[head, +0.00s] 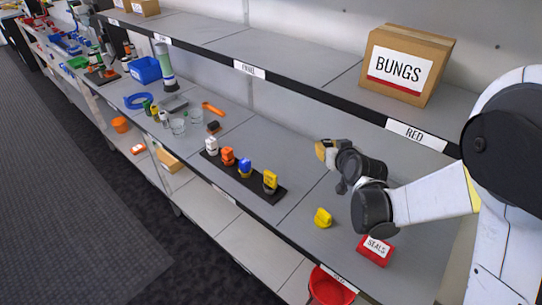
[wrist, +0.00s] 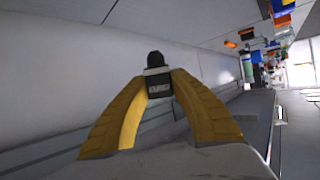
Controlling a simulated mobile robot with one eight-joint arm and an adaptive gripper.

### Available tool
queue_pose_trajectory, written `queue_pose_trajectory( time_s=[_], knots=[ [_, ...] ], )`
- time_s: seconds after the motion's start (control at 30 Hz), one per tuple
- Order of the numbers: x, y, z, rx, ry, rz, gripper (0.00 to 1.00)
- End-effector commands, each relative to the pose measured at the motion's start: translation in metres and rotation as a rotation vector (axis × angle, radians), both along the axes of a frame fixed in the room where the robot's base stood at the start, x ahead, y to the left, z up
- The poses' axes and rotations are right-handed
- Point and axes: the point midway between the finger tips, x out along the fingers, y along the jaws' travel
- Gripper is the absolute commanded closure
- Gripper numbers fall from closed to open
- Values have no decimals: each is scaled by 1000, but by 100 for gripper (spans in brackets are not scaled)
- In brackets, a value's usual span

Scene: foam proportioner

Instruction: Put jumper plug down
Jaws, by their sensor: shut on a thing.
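My gripper (head: 322,151) is held above the middle shelf at the right of the head view, with its yellow fingers pointing left. In the wrist view its two yellow fingers (wrist: 157,84) are shut on a small black plug with a pale label band, which I take to be the jumper plug (wrist: 156,64). The plug sticks out beyond the fingertips against the grey wall. In the head view it is too small and too hidden by the fingers to make out clearly.
A black strip (head: 225,178) bears white, orange, blue and yellow plugs. A loose yellow piece (head: 323,217) and a red SEALS box (head: 375,250) are on the shelf below my arm. The upper shelf with a BUNGS box (head: 408,64) is behind. Bare shelf (head: 300,213) lies between.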

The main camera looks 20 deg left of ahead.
Motion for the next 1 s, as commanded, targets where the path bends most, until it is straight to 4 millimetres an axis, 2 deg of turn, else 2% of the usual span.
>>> queue_pose_trajectory(
  time_s=[0.03, 0.1, 0.2, 0.3, 0.4, 0.5, 0.8, 1.0],
  knots=[
    [-3, 36, -2, 3, 0, 63, 100],
    [-9, 77, -7, 4, -3, 140, 100],
    [-19, 123, -12, 7, -7, 228, 100],
    [-28, 153, -16, 10, -13, 287, 100],
    [-33, 170, -19, 10, -16, 318, 100],
    [-26, 180, -27, 12, -16, 329, 100],
    [38, 212, -72, 11, -16, 327, 100],
    [64, 226, -88, 11, -16, 327, 100]
  ],
)
